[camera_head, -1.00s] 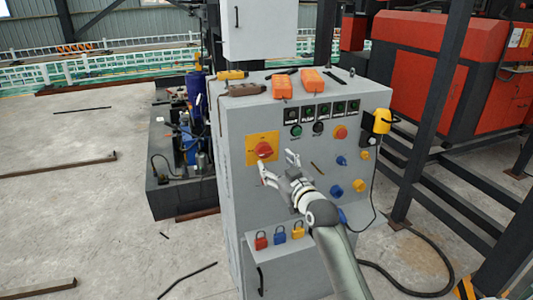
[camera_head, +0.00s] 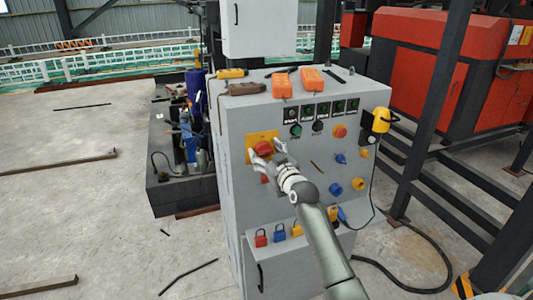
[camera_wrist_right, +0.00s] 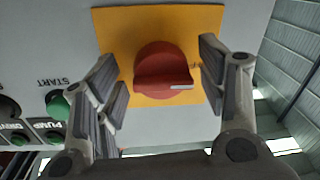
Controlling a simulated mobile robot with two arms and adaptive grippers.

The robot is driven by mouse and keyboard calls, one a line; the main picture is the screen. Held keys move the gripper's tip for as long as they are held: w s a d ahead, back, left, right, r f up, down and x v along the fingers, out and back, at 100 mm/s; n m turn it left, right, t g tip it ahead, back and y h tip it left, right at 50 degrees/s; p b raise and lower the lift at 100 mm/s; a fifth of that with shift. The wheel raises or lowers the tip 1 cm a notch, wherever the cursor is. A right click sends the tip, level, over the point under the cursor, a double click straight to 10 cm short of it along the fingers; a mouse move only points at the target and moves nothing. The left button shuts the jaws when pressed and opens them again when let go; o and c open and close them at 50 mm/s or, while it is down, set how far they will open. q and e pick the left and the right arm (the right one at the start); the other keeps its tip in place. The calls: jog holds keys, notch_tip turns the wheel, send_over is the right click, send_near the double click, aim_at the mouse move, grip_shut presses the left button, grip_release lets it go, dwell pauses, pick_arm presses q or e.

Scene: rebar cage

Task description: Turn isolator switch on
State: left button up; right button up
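The isolator switch is a red rotary knob (camera_head: 263,148) on a yellow square plate (camera_head: 252,140), on the front of a grey control cabinet (camera_head: 240,200). In the right wrist view the red knob (camera_wrist_right: 163,72) shows a white mark on its grip bar, which lies about level in that picture. My right gripper (camera_head: 264,150) is open at the knob. In the right wrist view its fingers (camera_wrist_right: 160,88) stand on either side of the knob, with gaps visible on both sides. My left gripper is not in view.
Red, blue and yellow padlocks (camera_head: 279,234) hang low on the cabinet front. Green START and other buttons (camera_head: 296,130) sit right of the switch. Orange devices (camera_head: 282,84) lie on the cabinet top. A yellow unit (camera_head: 381,120) with a cable hangs at the right edge.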

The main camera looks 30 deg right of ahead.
jog(key=c, duration=0.8)
jog(key=shift+c, duration=0.2)
jog(key=shift+m, duration=0.3)
jog(key=m+p, duration=0.1)
jog(key=m, duration=0.3)
jog(key=m+p, duration=0.1)
jog(key=m, duration=0.3)
jog(key=shift+m+t, duration=0.3)
jog(key=shift+m, duration=0.1)
jog(key=m+h+p, duration=0.1)
jog(key=m, duration=0.3)
jog(key=shift+a+m, duration=0.15)
jog(key=shift+m, duration=0.15)
jog(key=m+p, duration=0.1)
jog(key=m, duration=0.3)
jog(key=shift+m, duration=0.3)
jog(key=shift+h, duration=0.4)
jog(key=shift+f, duration=0.1)
